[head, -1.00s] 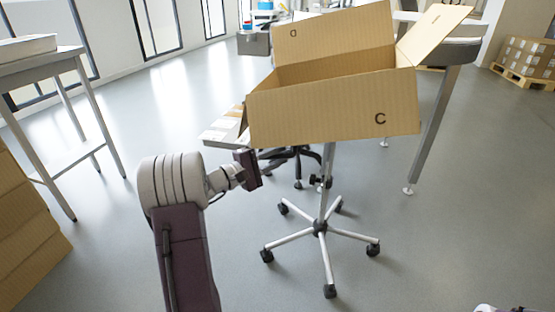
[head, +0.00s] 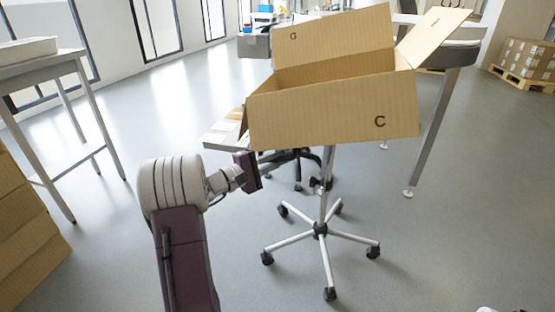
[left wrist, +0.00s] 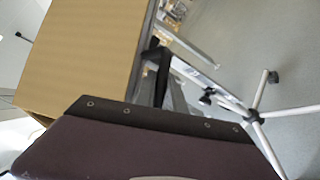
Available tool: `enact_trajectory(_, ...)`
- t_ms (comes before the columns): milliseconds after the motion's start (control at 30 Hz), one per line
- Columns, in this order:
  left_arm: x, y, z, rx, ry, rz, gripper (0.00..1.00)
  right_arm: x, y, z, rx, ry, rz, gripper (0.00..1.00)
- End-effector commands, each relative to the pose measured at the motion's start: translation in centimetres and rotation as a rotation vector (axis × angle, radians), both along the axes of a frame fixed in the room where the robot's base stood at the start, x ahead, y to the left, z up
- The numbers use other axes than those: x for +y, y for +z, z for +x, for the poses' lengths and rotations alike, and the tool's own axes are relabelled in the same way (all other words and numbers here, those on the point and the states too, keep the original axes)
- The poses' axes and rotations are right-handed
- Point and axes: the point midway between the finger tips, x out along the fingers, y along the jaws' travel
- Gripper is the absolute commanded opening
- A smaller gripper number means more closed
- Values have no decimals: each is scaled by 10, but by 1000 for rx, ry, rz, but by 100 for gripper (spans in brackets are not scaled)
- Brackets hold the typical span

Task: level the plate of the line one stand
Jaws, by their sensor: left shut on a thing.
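The stand (head: 322,210) has a grey pole and a wheeled star base. It carries an open cardboard box (head: 333,118) marked C. The box leans, its left end lower than its right. The plate is hidden under the box in the head view; in the left wrist view a thin grey edge runs along the underside of the box (left wrist: 85,55). My left gripper (head: 262,160) is just below the box's lower left corner. It is shut on a dark lever-like bar (left wrist: 161,80) under the box; the grip itself is mostly hidden.
A grey table (head: 55,62) with a white tray stands at left. Cardboard boxes (head: 22,240) are stacked at lower left. A dark chair base (head: 298,170) is behind the pole. A table leg (head: 430,140) stands at right. The floor around the stand's front is clear.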

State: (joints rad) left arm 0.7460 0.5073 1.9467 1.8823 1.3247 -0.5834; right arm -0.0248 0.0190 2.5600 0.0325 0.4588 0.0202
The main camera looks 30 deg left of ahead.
Motion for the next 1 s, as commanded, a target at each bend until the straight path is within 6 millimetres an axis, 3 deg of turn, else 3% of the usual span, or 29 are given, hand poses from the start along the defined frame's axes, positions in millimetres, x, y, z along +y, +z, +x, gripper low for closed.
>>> enact_trajectory(733, 0, 0, 0, 2, -1, 2, 0, 0, 1, 0, 0, 0, 0, 36)
enact_trajectory(1000, 4, 43, -1, 52, -2, 233, 0, 0, 32, 0, 0, 0, 0, 36)
